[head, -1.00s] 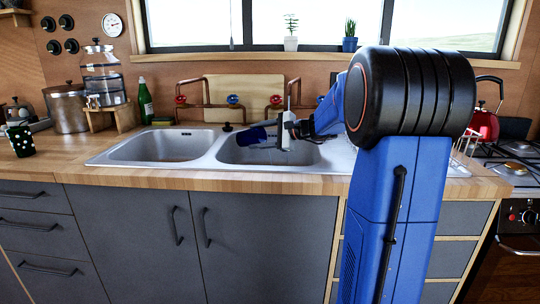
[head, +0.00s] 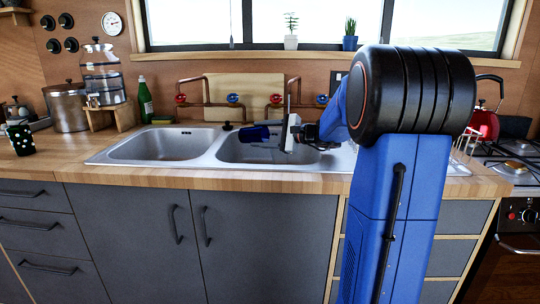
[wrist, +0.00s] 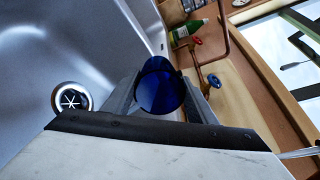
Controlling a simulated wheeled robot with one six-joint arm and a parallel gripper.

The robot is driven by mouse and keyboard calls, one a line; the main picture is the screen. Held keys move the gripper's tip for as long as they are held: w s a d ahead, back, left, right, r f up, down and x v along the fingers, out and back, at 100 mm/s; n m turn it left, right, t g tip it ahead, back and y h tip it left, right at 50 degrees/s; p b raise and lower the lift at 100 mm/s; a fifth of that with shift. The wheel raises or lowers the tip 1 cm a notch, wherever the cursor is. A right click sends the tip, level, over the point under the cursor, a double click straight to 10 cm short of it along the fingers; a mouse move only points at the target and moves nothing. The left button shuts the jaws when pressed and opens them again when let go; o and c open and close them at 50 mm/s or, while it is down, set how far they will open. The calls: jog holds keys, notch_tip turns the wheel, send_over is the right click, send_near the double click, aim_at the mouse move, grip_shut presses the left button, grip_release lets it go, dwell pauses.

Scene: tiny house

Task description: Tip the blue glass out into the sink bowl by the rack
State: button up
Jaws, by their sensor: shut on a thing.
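The blue glass (head: 254,133) lies on its side in the air over the right sink bowl (head: 228,154), the bowl nearer the rack (head: 466,143). My gripper (head: 272,132) is shut on the glass and reaches in from the right. In the wrist view the dark blue glass (wrist: 158,84) sits between the two fingers of my gripper (wrist: 160,100). The bowl's drain (wrist: 72,98) shows to the left of it. Whether anything is inside the glass or running out cannot be seen.
The left sink bowl (head: 165,146) is empty. Copper pipes with red and blue tap handles (head: 232,99) run behind the sink. A green bottle (head: 145,98) stands behind the left bowl. A spotted cup (head: 21,139) stands at the counter's left.

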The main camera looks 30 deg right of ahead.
jog(key=shift+s+d, duration=0.1)
jog(key=shift+s+d+r+t+y, duration=0.15)
jog(key=shift+r+t+y, duration=0.25)
jog(key=shift+r, duration=0.65)
jog(key=shift+s+d+r+t+y+p, duration=0.2)
jog(key=shift+r+t, duration=0.3)
jog(key=shift+r, duration=0.5)
jog(key=shift+s+a+r+t+y+p, duration=0.1)
jog(key=shift+r+t+y+p, duration=0.3)
jog(key=shift+r, duration=0.6)
jog(key=f+g, duration=0.1)
jog(key=f, duration=0.1)
jog(key=w+f+g+h, duration=0.1)
jog(key=f, duration=0.1)
jog(key=a+f+g+h, duration=0.1)
jog(key=f, duration=0.1)
jog(key=shift+w, duration=0.2)
jog(key=shift+w+f+g+h, duration=0.15)
jog(key=shift+w+g+h, duration=0.05)
jog(key=shift+g+h, duration=0.1)
jog(key=shift+a, duration=0.1)
